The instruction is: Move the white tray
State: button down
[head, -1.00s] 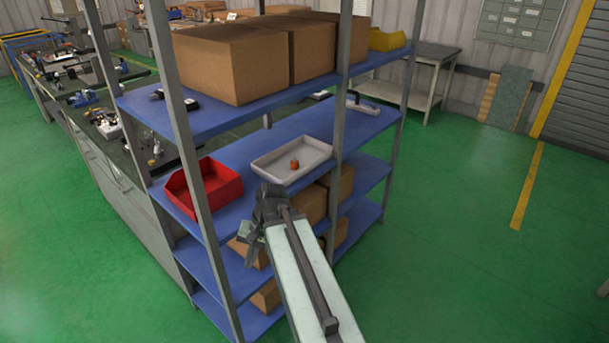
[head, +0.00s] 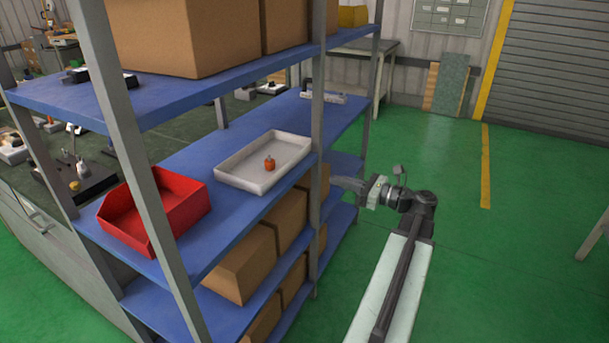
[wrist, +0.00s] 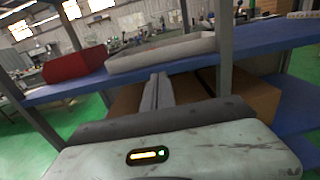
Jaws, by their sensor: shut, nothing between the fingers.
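The white tray (head: 232,174) lies flat on the blue middle shelf, between two shelf posts, with a small orange object (head: 269,163) in it. In the wrist view the tray (wrist: 165,52) shows side-on at the shelf edge, above and beyond the fingers. My gripper (head: 350,184) is outside the rack, to the right of the tray and a little lower than it, pointing left toward the rack. Its fingers (wrist: 158,90) are together and empty, apart from the tray. The tray's inside is hidden in the wrist view.
A red bin (head: 150,215) stands left of the tray on the same shelf. A grey post (head: 317,110) rises close to the tray's right end. Cardboard boxes (head: 240,262) fill the shelf below, and larger ones (head: 190,35) stand above. Green floor right of the rack is open.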

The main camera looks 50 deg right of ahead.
aim_at(290, 166)
jog(key=x, duration=1.3)
jog(key=shift+w+a, duration=0.2)
jog(key=shift+w, duration=0.05)
